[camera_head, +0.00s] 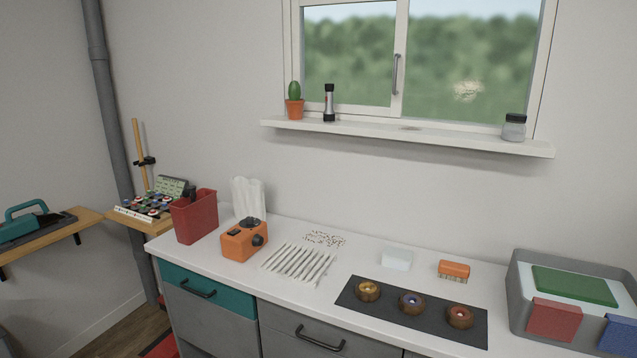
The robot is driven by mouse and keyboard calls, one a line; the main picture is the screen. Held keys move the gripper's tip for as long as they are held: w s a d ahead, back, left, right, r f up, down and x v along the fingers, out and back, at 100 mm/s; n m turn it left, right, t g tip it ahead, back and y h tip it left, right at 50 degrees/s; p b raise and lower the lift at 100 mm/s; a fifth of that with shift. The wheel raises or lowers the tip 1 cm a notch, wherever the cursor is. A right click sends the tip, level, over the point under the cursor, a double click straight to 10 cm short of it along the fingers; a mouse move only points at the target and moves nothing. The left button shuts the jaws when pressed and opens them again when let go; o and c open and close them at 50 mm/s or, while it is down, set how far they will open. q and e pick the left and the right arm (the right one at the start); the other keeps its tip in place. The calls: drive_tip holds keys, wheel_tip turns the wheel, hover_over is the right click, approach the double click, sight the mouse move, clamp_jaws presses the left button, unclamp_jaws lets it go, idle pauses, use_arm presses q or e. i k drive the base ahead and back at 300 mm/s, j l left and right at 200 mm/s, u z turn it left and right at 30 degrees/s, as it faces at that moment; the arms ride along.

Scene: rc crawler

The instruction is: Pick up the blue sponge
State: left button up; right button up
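A blue block (617,334), which looks like the blue sponge, is at the lower right edge of the view. It sits against the front of a grey tub (517,286) and is partly cut off by the picture's edge. I cannot tell whether it hangs on the tub's rim or stands in front of it. A similar red block (555,319) is just to its left. A green slab (575,285) lies on the pale surface inside the tub. Neither of my grippers is in view.
The white counter holds a dark mat (430,330) with several small round parts, an orange brush (454,269), a white block (397,259), white sticks (299,263), an orange box (244,241) and a red bin (194,216). A window sill (400,137) is above.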

sight(393, 257)
drive_tip(key=i+j+z, duration=0.15)
drive_tip(key=i+j, duration=0.15)
drive_tip(key=i, duration=0.15)
drive_tip(key=i+j+z, duration=0.15)
drive_tip(key=i+j, duration=0.15)
drive_tip(key=i, duration=0.2)
